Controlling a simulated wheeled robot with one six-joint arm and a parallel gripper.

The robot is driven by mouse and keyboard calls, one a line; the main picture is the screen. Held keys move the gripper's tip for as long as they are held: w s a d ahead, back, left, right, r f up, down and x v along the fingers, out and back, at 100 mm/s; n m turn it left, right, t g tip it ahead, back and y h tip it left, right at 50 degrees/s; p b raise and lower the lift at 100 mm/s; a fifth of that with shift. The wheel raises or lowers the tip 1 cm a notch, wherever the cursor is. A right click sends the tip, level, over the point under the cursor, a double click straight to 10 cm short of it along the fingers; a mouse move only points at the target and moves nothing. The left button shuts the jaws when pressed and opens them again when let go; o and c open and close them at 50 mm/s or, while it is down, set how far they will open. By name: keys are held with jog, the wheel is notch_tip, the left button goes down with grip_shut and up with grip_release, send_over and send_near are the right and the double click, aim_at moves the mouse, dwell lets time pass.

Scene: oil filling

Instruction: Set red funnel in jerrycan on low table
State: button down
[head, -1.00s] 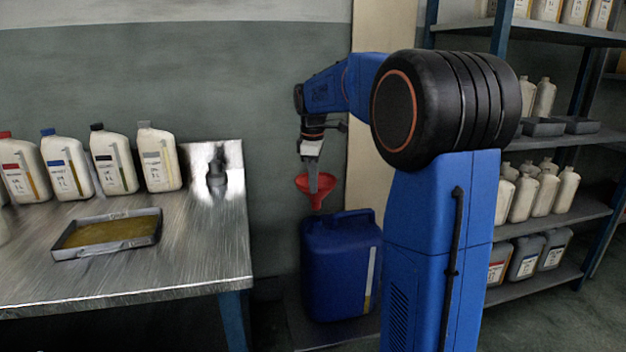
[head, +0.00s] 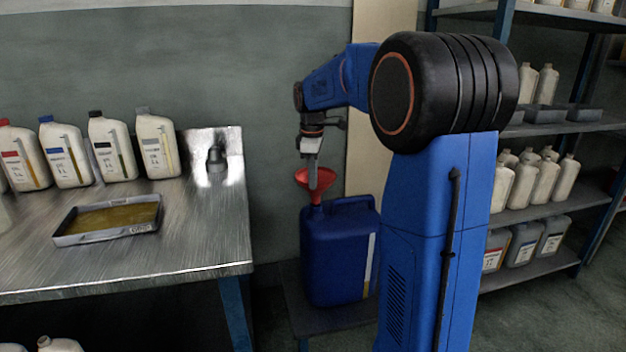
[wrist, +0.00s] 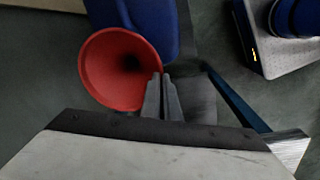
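The red funnel (head: 315,181) is upright at the mouth of the blue jerrycan (head: 336,255), its lower end at the can's top left. Whether the spout is inside the opening is hidden. The jerrycan stands on the low table (head: 338,317). My gripper (head: 313,182) points down at the funnel. In the wrist view my gripper's fingers (wrist: 163,98) are close together at the rim of the funnel (wrist: 112,72), with the rim seeming to be between them. Part of the jerrycan (wrist: 155,22) shows beyond the funnel.
A metal workbench (head: 190,245) on the left holds several white bottles (head: 110,150) and a grey tray of oil (head: 108,218). A shelf rack (head: 560,208) with bottles stands at the right. The wall is close behind the jerrycan.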

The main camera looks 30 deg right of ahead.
jog(key=shift+s+f, duration=0.1)
jog(key=shift+f, duration=1.75)
dwell(0.7)
jog(key=c, duration=2)
grip_release()
jog(key=shift+r, duration=0.1)
jog(key=r, duration=1.1)
jog(key=s+a+r, duration=0.1)
jog(key=r, duration=0.5)
